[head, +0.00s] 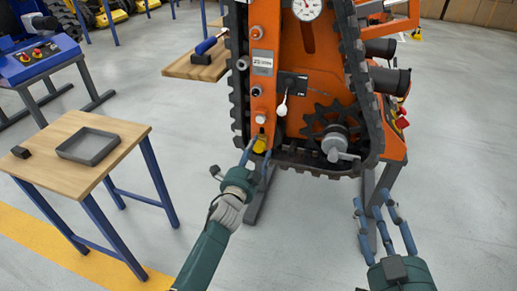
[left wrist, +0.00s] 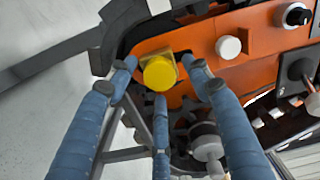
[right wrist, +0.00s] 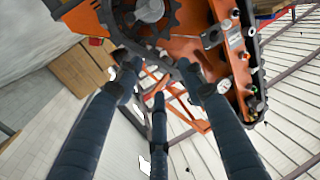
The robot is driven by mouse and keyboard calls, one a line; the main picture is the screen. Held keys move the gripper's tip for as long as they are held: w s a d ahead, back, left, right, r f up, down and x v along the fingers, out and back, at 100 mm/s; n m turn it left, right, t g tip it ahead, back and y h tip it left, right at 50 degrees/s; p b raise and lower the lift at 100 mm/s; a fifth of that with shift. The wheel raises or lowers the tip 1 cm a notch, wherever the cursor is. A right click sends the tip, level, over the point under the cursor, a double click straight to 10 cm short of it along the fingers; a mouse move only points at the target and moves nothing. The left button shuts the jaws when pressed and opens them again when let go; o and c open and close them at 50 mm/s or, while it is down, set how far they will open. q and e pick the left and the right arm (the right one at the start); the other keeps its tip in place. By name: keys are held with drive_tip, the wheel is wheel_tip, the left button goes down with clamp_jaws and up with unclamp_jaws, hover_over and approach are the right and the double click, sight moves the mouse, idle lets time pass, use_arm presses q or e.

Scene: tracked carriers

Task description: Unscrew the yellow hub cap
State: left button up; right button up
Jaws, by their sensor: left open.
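The yellow hub cap (head: 260,145) sits low on the orange front plate of the tracked carrier (head: 310,70). It also shows in the left wrist view (left wrist: 160,73), round and facing the camera. My left gripper (head: 257,152) is open at the cap, with its blue fingers spread around it; in the left wrist view the fingertips lie to either side and below it. I cannot tell whether any finger touches it. My right gripper (head: 383,210) is open and empty, to the lower right of the carrier, with its fingers apart in the right wrist view (right wrist: 160,80).
A wooden table (head: 70,165) with a grey tray (head: 88,146) and a small black block (head: 20,152) stands at left. A shelf (head: 195,67) with a blue-handled tool is behind. The black track (head: 365,90), sprocket and a metal valve-like part (head: 335,143) lie right of the cap.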

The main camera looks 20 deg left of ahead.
use_arm(q)
drive_tip(key=m+b, duration=0.1)
drive_tip(key=m, duration=0.6)
drive_tip(key=shift+m, duration=1.2)
use_arm(e)
wheel_tip(320, 180, up, 6)
drive_tip(key=t+y, duration=0.1)
drive_tip(key=t, duration=0.2)
use_arm(q)
drive_tip(key=shift+m, duration=1.1)
drive_tip(key=shift+r+m, duration=0.1)
drive_tip(key=shift+m, duration=0.7)
drive_tip(key=m+p, duration=0.1)
drive_tip(key=m, duration=0.3)
drive_tip(key=shift+a+p, duration=0.1)
drive_tip(key=shift+p, duration=0.2)
drive_tip(key=m, duration=0.3)
drive_tip(key=shift+p, duration=0.4)
use_arm(e)
wheel_tip(320, 180, down, 12)
drive_tip(key=s+d+g+h, duration=0.1)
drive_tip(key=g, duration=0.5)
drive_tip(key=shift+r+h, duration=0.2)
drive_tip(key=shift+h, duration=0.2)
drive_tip(key=shift+s+f, duration=0.1)
